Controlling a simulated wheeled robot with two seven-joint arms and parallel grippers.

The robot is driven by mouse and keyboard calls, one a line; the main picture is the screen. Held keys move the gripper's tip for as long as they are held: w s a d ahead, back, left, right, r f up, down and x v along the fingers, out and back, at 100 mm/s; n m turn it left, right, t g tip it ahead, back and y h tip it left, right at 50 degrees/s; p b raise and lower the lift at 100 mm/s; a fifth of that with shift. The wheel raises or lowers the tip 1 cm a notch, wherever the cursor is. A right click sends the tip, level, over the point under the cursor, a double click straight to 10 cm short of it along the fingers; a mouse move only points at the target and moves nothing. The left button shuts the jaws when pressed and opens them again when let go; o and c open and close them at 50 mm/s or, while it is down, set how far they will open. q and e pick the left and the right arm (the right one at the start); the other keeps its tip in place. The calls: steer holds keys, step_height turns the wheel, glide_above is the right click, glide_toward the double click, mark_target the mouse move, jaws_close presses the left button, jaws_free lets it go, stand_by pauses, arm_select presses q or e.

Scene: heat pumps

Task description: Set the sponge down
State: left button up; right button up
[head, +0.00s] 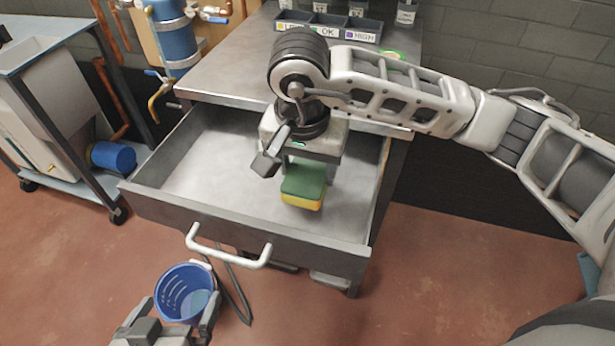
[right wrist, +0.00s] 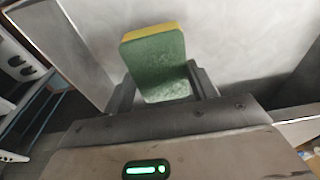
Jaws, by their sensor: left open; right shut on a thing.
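The sponge (head: 303,186) is green on one face and yellow on the other. My right gripper (head: 296,160) is shut on it, over the inside of an open grey drawer (head: 190,160). In the right wrist view the sponge (right wrist: 156,62) sits between the two fingers of the right gripper (right wrist: 162,95), with the pale drawer floor behind it. I cannot tell whether the sponge touches the drawer floor. My left gripper (head: 178,312) is open and empty at the bottom of the head view, in front of the drawer.
The drawer's front has a white handle (head: 228,250). The workbench top (head: 235,65) above holds labelled bins (head: 325,25) at the back. A blue basket (head: 186,292) stands on the floor near my left gripper. A cart (head: 60,110) is at the left. The drawer's left part is clear.

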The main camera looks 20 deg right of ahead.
mark_target(307, 171)
steer(key=f, duration=0.4)
steer(key=shift+w+d, duration=0.15)
steer(key=shift+w, duration=0.2)
steer(key=shift+f, duration=0.15)
steer(key=o, duration=0.9)
steer(key=shift+r, duration=0.25)
steer(key=r, duration=0.4)
steer(key=s+r, duration=0.1)
steer(key=r, duration=0.3)
steer(key=a+r, duration=0.1)
steer(key=r, duration=0.2)
steer(key=shift+s+r, duration=0.25)
steer(key=shift+r, duration=0.15)
